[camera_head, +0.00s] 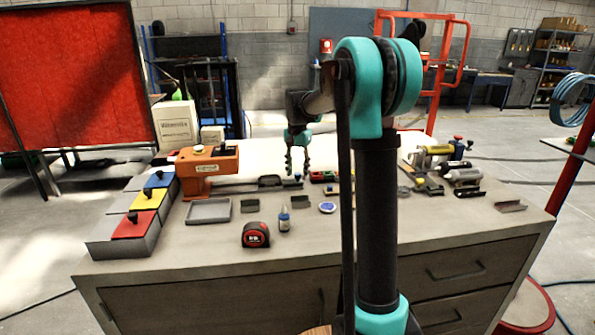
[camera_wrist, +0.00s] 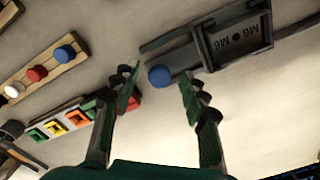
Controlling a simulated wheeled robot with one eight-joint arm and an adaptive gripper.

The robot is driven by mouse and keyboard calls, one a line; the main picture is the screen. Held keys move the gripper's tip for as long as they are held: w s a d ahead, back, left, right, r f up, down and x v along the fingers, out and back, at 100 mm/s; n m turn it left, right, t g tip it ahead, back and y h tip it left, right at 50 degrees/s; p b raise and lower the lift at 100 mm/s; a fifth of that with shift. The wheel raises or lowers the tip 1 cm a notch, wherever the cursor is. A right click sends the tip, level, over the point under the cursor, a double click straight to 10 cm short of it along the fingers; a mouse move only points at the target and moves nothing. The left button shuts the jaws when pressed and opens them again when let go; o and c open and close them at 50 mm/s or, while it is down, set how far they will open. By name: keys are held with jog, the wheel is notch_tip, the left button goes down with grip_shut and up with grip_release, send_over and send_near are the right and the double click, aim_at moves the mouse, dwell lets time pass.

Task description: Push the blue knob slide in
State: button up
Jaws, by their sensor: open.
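A round blue knob (camera_wrist: 159,76) sits at the end of a dark slide fixture (camera_wrist: 192,58) in the wrist view. The fixture has a raised block marked "M6" at its right. My gripper (camera_wrist: 160,78) is open, with one green finger on each side of the knob in the picture. I cannot tell whether either finger touches it. In the head view my gripper (camera_head: 298,165) points down over the far middle of the bench, with dark parts of the fixture (camera_head: 270,182) beside it.
The wrist view shows a wooden strip with coloured knobs (camera_wrist: 38,74) and a row of coloured blocks (camera_wrist: 60,126) at left. On the bench stand an orange device (camera_head: 207,170), a grey tray (camera_head: 208,211), a tape measure (camera_head: 256,235) and a small bottle (camera_head: 284,220).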

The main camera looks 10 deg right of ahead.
grip_shut()
jog(key=a, duration=1.4)
jog(key=shift+a, duration=0.25)
grip_release()
jog(key=shift+a, duration=0.1)
notch_tip(320, 180, up, 12)
dwell(0.3)
